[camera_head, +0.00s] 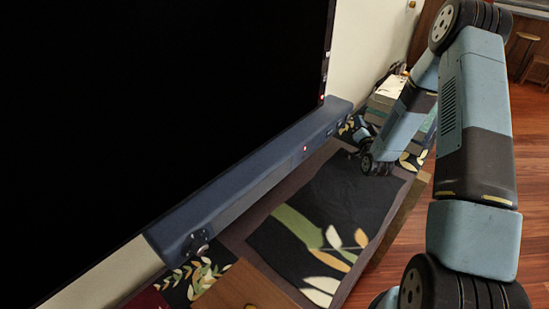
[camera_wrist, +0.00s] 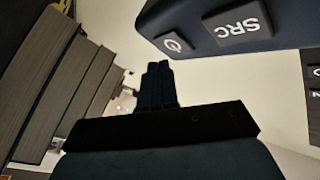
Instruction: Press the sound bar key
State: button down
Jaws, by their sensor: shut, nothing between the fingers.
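The sound bar (camera_head: 250,170) is a long blue bar below the big black screen in the head view. A small red light glows on its front. In the wrist view the end of the sound bar (camera_wrist: 205,12) fills the top right. It carries a grey key with a power sign (camera_wrist: 174,43) and a larger key marked SRC (camera_wrist: 238,27). My gripper (camera_wrist: 158,66) is shut and empty, its fingertips just below and left of the power key in the picture. I cannot tell the gap in depth. In the head view my gripper (camera_head: 356,124) is beside the sound bar's right end.
The black screen (camera_head: 160,100) stands right behind the sound bar. A dark leaf-patterned panel (camera_head: 325,215) lies below and in front of the bar. In the wrist view, thick books (camera_wrist: 45,70) stand at the left and more dark keys (camera_wrist: 313,75) show at the right edge.

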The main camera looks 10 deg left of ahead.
jog(key=s+d, duration=0.1)
jog(key=d, duration=0.1)
jog(key=s+d, duration=0.2)
jog(key=shift+s+d, duration=0.1)
jog(key=shift+d, duration=0.25)
jog(key=shift+r, duration=0.1)
dwell(0.8)
